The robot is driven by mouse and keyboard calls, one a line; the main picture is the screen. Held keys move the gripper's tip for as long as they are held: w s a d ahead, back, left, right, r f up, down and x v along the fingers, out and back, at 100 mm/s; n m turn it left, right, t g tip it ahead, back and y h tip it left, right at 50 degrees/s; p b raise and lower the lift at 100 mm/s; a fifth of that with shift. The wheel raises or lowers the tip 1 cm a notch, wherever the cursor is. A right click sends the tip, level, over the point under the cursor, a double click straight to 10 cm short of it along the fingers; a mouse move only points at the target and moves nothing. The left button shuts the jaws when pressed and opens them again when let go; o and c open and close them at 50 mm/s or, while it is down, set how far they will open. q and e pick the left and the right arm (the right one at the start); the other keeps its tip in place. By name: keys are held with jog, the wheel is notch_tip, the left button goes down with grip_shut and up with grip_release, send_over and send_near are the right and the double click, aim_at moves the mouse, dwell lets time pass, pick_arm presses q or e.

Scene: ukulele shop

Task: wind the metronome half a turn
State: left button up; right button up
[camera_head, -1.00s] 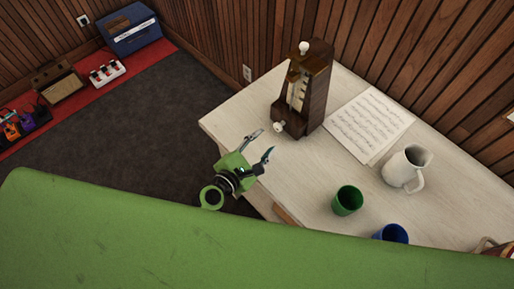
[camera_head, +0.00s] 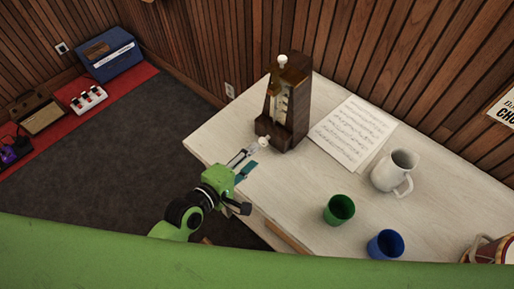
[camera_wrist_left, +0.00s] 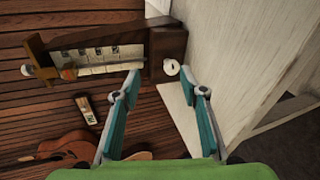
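The dark wooden metronome (camera_head: 286,105) stands upright on the pale table, with a white knob on top. Its white winding key (camera_head: 264,142) sticks out low on the side facing my left gripper (camera_head: 247,161). That gripper is at the table's left edge, fingers pointing at the key. In the left wrist view the metronome (camera_wrist_left: 163,52) appears sideways. There the key (camera_wrist_left: 171,68) lies just beyond and between the fingertips of the open left gripper (camera_wrist_left: 161,80); I see no contact. My right gripper is not in view.
On the table (camera_head: 225,133), sheet music (camera_head: 352,133) lies right of the metronome. A white pitcher (camera_head: 393,172), a green cup (camera_head: 339,210) and a blue cup (camera_head: 385,244) stand farther right. The wood-panelled wall is close behind the metronome.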

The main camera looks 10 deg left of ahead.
pick_arm(q)
jog(key=m, duration=0.5)
jog(key=m+g+b, duration=0.1)
jog(key=m+b, duration=0.1)
jog(key=m, duration=1.3)
send_near(262, 142)
jog(key=p+x, duration=0.2)
jog(key=x, duration=0.7)
jog(key=shift+w+f, duration=0.15)
jog(key=shift+h, duration=0.3)
jog(key=c, duration=1.1)
